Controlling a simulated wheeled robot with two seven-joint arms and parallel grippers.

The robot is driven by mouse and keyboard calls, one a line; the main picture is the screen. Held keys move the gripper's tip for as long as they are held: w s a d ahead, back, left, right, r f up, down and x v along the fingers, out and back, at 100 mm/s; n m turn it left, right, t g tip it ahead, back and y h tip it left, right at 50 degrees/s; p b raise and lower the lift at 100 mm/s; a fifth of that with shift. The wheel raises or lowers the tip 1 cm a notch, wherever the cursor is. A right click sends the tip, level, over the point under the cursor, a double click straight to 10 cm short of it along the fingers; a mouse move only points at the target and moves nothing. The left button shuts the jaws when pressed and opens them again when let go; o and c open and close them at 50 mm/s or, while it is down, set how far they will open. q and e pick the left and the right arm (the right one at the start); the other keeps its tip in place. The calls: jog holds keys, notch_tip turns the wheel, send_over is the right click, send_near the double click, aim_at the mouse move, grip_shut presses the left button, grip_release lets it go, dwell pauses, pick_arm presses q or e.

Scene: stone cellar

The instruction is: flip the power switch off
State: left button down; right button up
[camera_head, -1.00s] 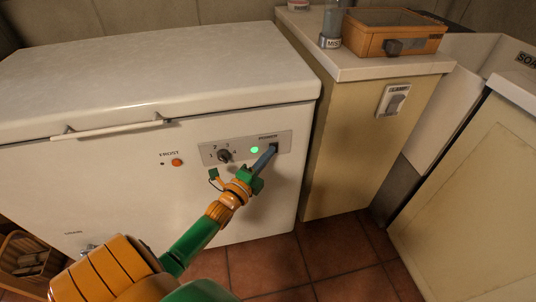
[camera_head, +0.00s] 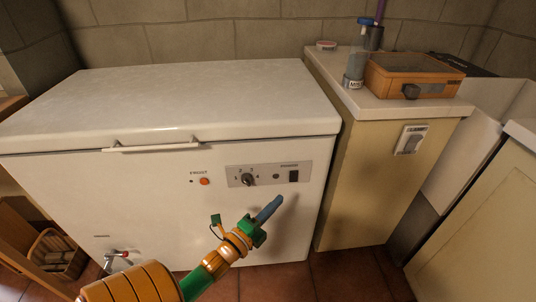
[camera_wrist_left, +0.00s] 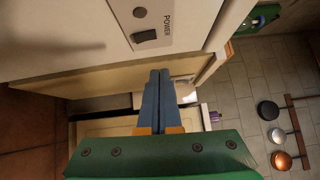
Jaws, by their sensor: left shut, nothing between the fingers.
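The black power switch (camera_head: 294,176) is on the grey control panel (camera_head: 262,181) on the front of a white chest freezer (camera_head: 150,205). The round indicator light (camera_head: 276,177) beside the switch is dark. The switch also shows in the left wrist view (camera_wrist_left: 145,36), under the POWER label, with the dark light (camera_wrist_left: 139,12) near it. My left gripper (camera_head: 279,199) is shut and empty, just below the panel and apart from the switch. Its blue fingers lie together in the left wrist view (camera_wrist_left: 159,75). My right gripper is not in view.
A dial (camera_head: 247,180) and an orange FROST light (camera_head: 205,181) are left of the switch. A cream counter (camera_head: 370,195) stands close on the right, with a wall switch (camera_head: 411,140) on its side and an orange box (camera_head: 411,76) on top.

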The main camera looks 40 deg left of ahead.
pick_arm(q)
jog(key=shift+s+d+r, duration=0.1)
jog(key=shift+s+r, duration=0.05)
jog(key=shift+s, duration=0.65)
jog(key=shift+s+d+r, duration=0.1)
jog(key=shift+s, duration=0.65)
